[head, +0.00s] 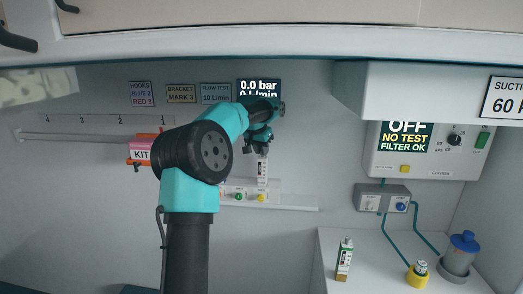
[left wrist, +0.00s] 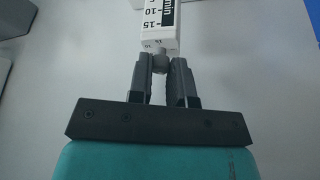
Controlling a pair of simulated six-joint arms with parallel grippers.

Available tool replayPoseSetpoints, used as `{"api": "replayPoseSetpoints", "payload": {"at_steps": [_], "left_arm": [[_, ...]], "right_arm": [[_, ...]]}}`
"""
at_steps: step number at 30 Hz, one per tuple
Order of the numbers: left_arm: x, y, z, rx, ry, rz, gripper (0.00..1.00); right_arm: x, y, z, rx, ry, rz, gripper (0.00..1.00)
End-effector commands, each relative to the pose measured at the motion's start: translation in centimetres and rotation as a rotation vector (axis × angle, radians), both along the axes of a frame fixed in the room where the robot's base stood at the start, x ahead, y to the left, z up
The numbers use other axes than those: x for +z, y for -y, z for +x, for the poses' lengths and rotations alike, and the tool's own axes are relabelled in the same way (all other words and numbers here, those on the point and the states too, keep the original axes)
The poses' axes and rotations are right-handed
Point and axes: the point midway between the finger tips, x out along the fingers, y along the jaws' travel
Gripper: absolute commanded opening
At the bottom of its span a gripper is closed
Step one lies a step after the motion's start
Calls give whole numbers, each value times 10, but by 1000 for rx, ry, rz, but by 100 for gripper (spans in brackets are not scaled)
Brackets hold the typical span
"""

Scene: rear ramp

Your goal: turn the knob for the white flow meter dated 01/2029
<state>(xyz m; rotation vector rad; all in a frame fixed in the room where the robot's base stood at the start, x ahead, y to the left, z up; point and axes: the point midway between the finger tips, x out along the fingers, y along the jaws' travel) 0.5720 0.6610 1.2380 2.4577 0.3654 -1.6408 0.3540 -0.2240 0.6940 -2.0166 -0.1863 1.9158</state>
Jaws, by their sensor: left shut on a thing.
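The white flow meter (head: 262,168) with a dark scale hangs upright under my left gripper (head: 258,147), just above the yellow outlet on the wall panel (head: 278,198). I cannot tell whether it is plugged in. In the left wrist view, the flow meter (left wrist: 159,28) shows a scale with 10 and 15. A small grey round knob (left wrist: 160,63) at its near end sits between the fingertips of my left gripper (left wrist: 160,72), which is shut on it. The date cannot be read. The wall display (head: 258,87) shows 0.0 bar, its lower line partly hidden. My right gripper is not in view.
Another white-and-green meter-like item (head: 344,260) stands on the counter (head: 385,272) at right, with a yellow-based fitting (head: 418,274) and a blue-lidded jar (head: 460,258). A sign reads FLOW TEST 10 L/min (head: 215,93).

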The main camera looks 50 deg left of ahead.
Motion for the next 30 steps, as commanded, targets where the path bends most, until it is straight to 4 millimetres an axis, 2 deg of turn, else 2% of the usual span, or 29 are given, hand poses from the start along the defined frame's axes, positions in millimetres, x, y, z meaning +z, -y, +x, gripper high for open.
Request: {"api": "replayPoseSetpoints", "payload": {"at_steps": [11,30], "left_arm": [[0,2,1,165,-1,0,0],[0,5,4,745,-2,1,0]], "right_arm": [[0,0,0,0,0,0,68],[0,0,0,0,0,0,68]]}}
